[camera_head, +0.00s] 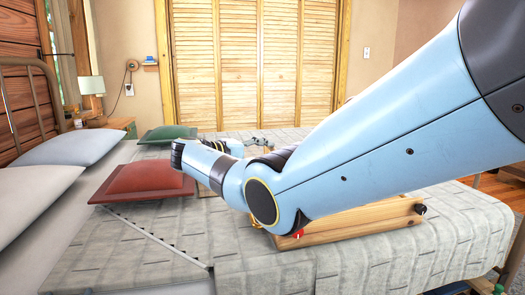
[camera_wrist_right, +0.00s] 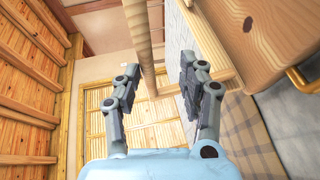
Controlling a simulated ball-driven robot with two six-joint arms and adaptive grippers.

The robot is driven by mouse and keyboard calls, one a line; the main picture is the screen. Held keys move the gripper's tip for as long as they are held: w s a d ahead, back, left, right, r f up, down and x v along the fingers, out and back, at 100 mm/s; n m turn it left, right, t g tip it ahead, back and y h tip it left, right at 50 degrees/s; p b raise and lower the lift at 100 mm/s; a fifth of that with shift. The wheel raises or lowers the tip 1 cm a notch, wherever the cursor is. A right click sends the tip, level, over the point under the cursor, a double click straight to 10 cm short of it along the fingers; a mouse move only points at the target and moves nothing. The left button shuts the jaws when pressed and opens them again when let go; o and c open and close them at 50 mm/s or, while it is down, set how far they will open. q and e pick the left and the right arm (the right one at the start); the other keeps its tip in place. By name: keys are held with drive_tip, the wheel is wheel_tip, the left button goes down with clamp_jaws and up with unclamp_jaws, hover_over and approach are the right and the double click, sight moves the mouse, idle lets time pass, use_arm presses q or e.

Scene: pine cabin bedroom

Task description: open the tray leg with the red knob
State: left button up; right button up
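The wooden tray (camera_head: 345,225) lies on the bed, partly hidden behind my right arm. A red knob (camera_head: 298,234) shows at its near side below my elbow, and a black knob (camera_head: 420,209) sits at its right end. My right gripper (camera_head: 262,141) is small beyond the arm in the head view. In the right wrist view my right gripper (camera_wrist_right: 160,70) has its fingers apart. A wooden bar (camera_wrist_right: 141,45), perhaps a tray leg, reaches between the fingertips; I cannot tell whether they touch it. The tray's board (camera_wrist_right: 270,35) is at upper right there. My left gripper is out of view.
A red cushion (camera_head: 145,182) and a green cushion (camera_head: 167,134) lie on the grey quilt (camera_head: 120,250), left of and beyond the arm. White pillows (camera_head: 70,148) are at the left. The quilt's near left part is mostly clear.

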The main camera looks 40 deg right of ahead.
drive_tip(key=shift+s+f, duration=0.1)
drive_tip(key=shift+f, duration=0.15)
drive_tip(key=v, duration=1.2)
drive_tip(key=shift+r, duration=0.25)
